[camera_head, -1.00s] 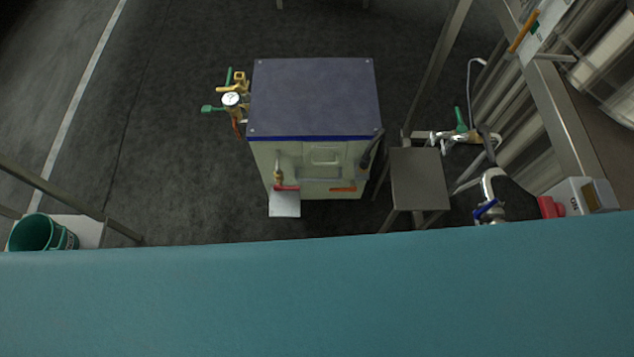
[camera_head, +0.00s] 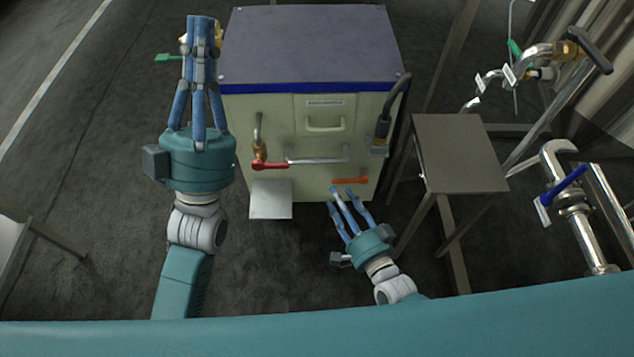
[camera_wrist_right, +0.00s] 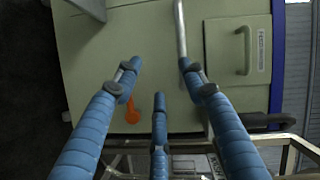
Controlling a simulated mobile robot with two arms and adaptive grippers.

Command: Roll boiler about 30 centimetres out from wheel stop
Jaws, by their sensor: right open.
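The boiler (camera_head: 310,45) is a pale green cabinet with a dark grey-blue top. Its front has a silver bar handle (camera_head: 318,160), a red lever (camera_head: 270,165) and an orange lever (camera_head: 352,180). My right gripper (camera_head: 345,197) is open and empty, low in front of the boiler's right side near the orange lever. In the right wrist view its spread fingers face the green front, with the silver bar (camera_wrist_right: 181,30) and orange lever (camera_wrist_right: 132,112) beyond. My left gripper (camera_head: 201,22) is raised beside the boiler's left edge, its opening unclear. I cannot make out a wheel stop.
A grey stand (camera_head: 460,150) is close to the boiler's right side. Pipes with a blue-handled valve (camera_head: 563,187) are further right. A white plate (camera_head: 270,198) sits low at the boiler's front left. Dark floor (camera_head: 110,130) is open on the left.

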